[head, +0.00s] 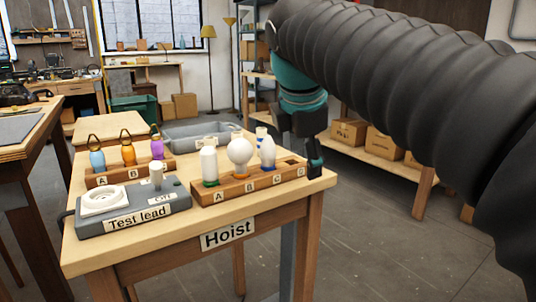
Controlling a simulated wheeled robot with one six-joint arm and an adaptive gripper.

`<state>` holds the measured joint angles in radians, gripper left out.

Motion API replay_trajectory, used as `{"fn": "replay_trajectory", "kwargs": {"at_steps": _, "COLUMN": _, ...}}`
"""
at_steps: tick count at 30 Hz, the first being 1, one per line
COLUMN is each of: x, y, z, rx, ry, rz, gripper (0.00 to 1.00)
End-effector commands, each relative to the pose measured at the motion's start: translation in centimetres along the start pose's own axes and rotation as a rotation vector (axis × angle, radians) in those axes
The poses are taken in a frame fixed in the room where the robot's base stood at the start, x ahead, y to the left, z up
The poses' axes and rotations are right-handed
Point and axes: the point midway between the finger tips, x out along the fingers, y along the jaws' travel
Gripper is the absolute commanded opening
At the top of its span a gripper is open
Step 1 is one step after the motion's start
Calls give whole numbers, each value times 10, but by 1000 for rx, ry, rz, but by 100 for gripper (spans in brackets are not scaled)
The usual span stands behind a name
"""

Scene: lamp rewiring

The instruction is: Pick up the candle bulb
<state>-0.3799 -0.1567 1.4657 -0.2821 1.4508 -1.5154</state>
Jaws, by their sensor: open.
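The candle bulb (268,153), white with a tapered top, stands upright at place C of the wooden bulb rack (237,190). A round white globe bulb (239,150) stands at B and a tube-shaped white bulb (208,162) with a green base at A. Place D shows a dark empty slot. My gripper (314,163) is open at the right end of the rack, beside place D and right of the candle bulb, apart from it. Part of the gripper is hidden by its own body, so only one finger shows clearly.
The rack stands on the table (140,245) labelled Hoist. A grey Test lead box (135,207) with a round white socket lies left of it.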

Motion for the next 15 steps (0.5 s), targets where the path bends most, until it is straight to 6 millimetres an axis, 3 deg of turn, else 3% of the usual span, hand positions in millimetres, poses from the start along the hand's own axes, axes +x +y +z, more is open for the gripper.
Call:
{"fn": "replay_trajectory", "kwargs": {"at_steps": 1, "x": -10, "y": 22, "z": -9, "rx": -129, "ry": -8, "rz": 1, "gripper": 66}}
{"fn": "replay_trajectory", "kwargs": {"at_steps": 6, "x": -39, "y": 68, "z": -32, "rx": -524, "ry": -42, "rz": -8, "gripper": 66}}
{"fn": "replay_trajectory", "kwargs": {"at_steps": 10, "x": -53, "y": 88, "z": -46, "rx": -735, "ry": -59, "rz": -18, "gripper": 66}}
{"fn": "replay_trajectory", "kwargs": {"at_steps": 15, "x": -62, "y": 99, "z": -56, "rx": -872, "ry": -69, "rz": -25, "gripper": 66}}
